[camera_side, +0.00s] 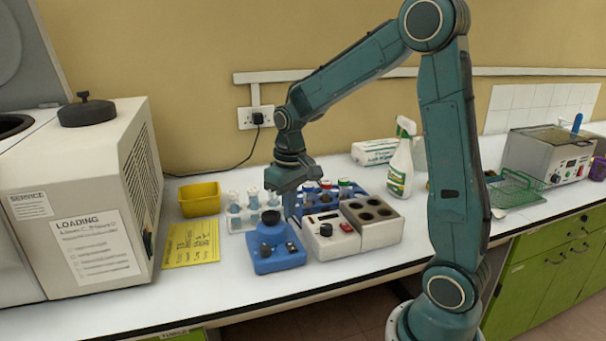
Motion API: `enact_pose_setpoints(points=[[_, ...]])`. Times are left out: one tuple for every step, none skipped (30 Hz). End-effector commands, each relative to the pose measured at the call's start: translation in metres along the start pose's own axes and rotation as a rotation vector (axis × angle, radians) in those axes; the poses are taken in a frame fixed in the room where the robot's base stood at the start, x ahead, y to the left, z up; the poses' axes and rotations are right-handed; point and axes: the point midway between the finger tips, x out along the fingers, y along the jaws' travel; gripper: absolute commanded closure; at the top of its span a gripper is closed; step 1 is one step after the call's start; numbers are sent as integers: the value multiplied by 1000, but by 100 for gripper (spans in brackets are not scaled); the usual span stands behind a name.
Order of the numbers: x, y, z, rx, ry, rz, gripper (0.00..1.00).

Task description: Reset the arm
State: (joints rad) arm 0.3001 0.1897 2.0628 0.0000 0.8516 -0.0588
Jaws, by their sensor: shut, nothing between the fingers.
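My gripper (290,208) points down over the middle of the bench, with its fingers together and nothing seen between them. It is just behind and above a small blue device (277,259) with a black round top. A white rack (238,224) of flasks with bluish contents stands to its left. A blue rack (349,190) with several red- or green-capped vials is behind and to its right, partly hidden by my gripper. Whether the fingertips touch anything is not clear.
A white block heater (345,246) with dark wells stands right of the blue device. A yellow tub (200,199), yellow note (191,244) and large centrifuge (95,200) are left. A spray bottle (400,168) and water bath (545,155) are right. The bench front (215,295) is clear.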

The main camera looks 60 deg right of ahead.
Motion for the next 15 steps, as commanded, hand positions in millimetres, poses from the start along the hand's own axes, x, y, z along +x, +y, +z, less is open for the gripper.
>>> enact_pose_setpoints(points=[[-8, -4, 5, -9, 17, 0, 100], [-13, -6, 7, -13, 26, 1, 100], [-19, -9, 12, -20, 39, 1, 100], [-24, -12, 16, -26, 49, 1, 100], [-28, -15, 19, -32, 60, 1, 100], [-35, -18, 25, -39, 74, 0, 100], [-40, -20, 29, -45, 86, 0, 100], [-44, -23, 33, -52, 98, 0, 100], [-50, -26, 39, -60, 112, -1, 100], [-54, -28, 43, -65, 123, -2, 100], [-58, -30, 48, -71, 134, -2, 100], [-63, -34, 54, -79, 149, -4, 100], [-67, -36, 58, -85, 161, -4, 100], [-71, -37, 63, -90, 172, -6, 100], [-75, -40, 69, -98, 187, -7, 100]])
